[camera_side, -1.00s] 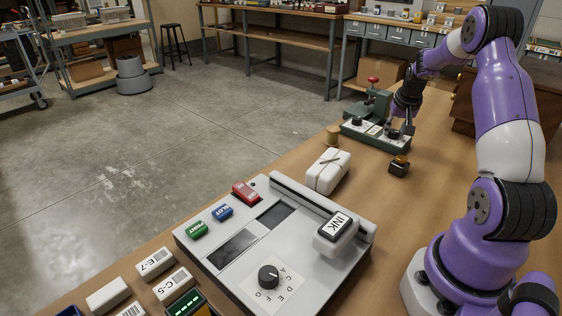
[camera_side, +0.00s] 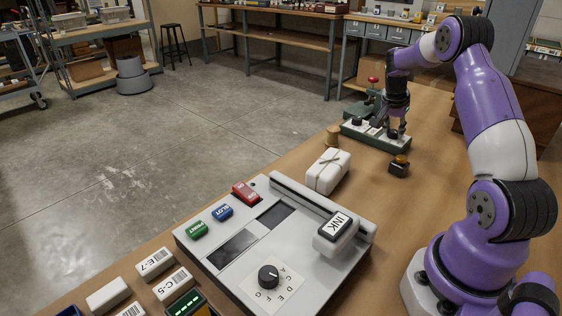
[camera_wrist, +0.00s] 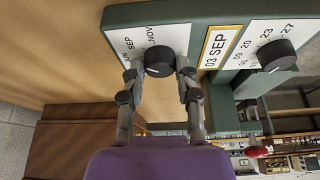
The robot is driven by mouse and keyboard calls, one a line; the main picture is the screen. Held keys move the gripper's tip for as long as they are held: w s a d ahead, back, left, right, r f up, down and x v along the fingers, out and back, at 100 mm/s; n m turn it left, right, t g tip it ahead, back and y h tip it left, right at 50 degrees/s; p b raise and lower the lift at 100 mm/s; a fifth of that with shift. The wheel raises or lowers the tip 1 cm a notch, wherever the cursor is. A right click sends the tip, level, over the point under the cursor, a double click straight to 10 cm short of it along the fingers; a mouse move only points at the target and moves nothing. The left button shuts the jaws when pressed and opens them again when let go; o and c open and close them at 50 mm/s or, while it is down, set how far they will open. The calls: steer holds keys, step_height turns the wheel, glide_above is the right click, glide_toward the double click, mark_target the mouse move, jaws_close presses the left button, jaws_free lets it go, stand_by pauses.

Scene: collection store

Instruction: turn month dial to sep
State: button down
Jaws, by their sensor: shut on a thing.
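The green date stamper (camera_side: 366,139) stands on the bench in the side view. Its near edge also shows in the wrist view (camera_wrist: 190,14). The black month dial (camera_wrist: 159,60) sits on a white scale, where SEP and NOV can be read beside it. My gripper (camera_wrist: 159,73) is shut on this dial, one finger at each side. The dial's white mark is on the side facing my wrist. A window (camera_wrist: 217,48) beside the scale reads 03 SEP. In the side view my gripper (camera_side: 394,133) is down at the stamper's right end.
A second black dial (camera_wrist: 276,55) with number marks sits on the same stamper. A red-topped lever (camera_side: 373,82) rises behind. A grey label machine (camera_side: 285,215) is in front.

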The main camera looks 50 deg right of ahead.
steer(key=shift+a+f+m, duration=0.1)
steer(key=shift+m, duration=0.4)
steer(key=c, duration=0.6)
jaws_free()
steer(key=shift+o, duration=0.2)
steer(key=shift+w+r, duration=0.1)
steer(key=shift+r, duration=0.3)
steer(key=v, duration=1.1)
steer(key=shift+w, duration=0.15)
steer(key=shift+a+r, duration=0.15)
steer(key=shift+r, duration=0.05)
